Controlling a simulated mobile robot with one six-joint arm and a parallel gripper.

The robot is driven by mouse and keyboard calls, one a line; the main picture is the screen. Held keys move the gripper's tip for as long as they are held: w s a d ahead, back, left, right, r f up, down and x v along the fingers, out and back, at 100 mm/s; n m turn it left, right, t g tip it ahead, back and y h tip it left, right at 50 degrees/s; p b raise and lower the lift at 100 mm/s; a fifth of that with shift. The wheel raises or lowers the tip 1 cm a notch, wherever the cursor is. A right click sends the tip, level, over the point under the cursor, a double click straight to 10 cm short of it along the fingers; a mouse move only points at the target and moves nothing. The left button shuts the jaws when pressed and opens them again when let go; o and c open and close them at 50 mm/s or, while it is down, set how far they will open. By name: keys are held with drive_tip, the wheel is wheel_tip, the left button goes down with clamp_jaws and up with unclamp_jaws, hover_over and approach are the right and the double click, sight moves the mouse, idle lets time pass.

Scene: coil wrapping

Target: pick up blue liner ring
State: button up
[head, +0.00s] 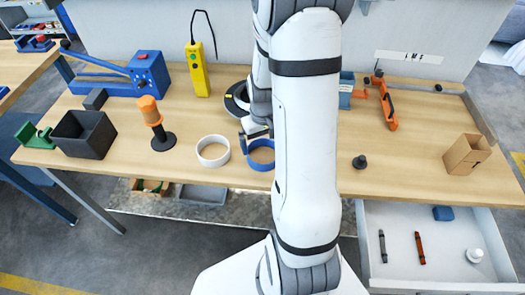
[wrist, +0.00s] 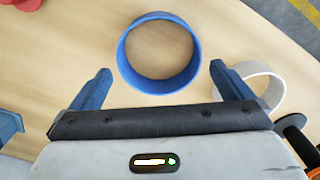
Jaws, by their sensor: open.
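The blue liner ring (head: 252,155) lies on the wooden workbench, partly hidden behind my arm in the head view. In the wrist view the whole blue ring (wrist: 124,62) shows just ahead of my gripper, centred slightly left between the fingers. My gripper (wrist: 154,80) is open and empty, its two blue-grey fingers spread wider than the ring. In the head view my gripper (head: 255,133) is just behind the ring, above the bench, with its fingers mostly hidden. I cannot tell the exact height gap.
A white ring (head: 213,151) lies just left of the blue ring. An orange-and-black spindle (head: 156,125) stands further left, beside a dark open box (head: 82,134). A black coil (head: 236,97) lies behind. A small black knob (head: 359,161) stands right of my arm; bench around it is clear.

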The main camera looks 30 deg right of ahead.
sight(263, 158)
drive_tip(key=shift+w+d+f+p, duration=0.1)
drive_tip(key=shift+f+p, duration=0.55)
drive_tip(key=shift+f, duration=2.05)
drive_tip(key=shift+c, duration=0.4)
drive_tip(key=c, duration=0.6)
drive_tip(key=shift+o, duration=0.2)
